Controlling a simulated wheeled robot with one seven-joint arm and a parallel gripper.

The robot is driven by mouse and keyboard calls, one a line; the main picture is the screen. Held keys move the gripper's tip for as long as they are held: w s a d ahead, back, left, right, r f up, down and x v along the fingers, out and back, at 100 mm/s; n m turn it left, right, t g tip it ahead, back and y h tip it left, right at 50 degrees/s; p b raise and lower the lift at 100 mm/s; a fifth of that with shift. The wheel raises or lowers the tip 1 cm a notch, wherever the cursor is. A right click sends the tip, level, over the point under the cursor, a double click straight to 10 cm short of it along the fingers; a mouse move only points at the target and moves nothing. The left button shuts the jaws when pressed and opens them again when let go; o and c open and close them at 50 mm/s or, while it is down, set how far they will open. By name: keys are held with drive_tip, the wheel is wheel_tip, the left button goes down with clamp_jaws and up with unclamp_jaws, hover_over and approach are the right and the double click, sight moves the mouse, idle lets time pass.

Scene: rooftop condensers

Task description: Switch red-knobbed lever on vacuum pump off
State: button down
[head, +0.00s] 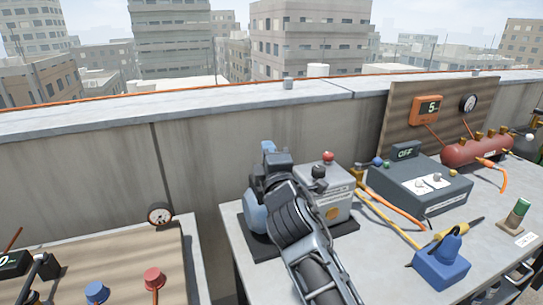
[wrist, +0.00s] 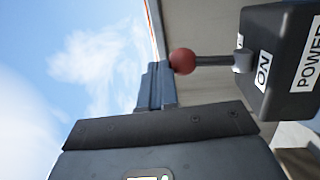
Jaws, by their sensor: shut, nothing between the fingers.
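The red ball knob (wrist: 183,61) shows in the wrist view on a thin dark stem. The stem runs right to a grey pivot on a dark switch box (wrist: 285,75) labelled ON and POWER. My gripper (wrist: 155,80) is shut and empty, its fingertips just left of the knob; I cannot tell whether they touch it. In the head view my gripper (head: 268,147) is over the vacuum pump (head: 257,218) and hides much of it. A red ball (head: 328,156) shows above the grey box right of my gripper; I cannot tell whether it is the same knob.
The grey bench (head: 390,275) also carries a dark instrument box (head: 420,184), a red cylinder (head: 475,148), hoses and a blue tool (head: 443,263). A concrete parapet (head: 90,165) runs behind. Another table (head: 120,262) stands at the left.

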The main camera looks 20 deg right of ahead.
drive_tip(key=shift+w, duration=0.45)
drive_tip(key=shift+r, duration=0.1)
idle(1.4)
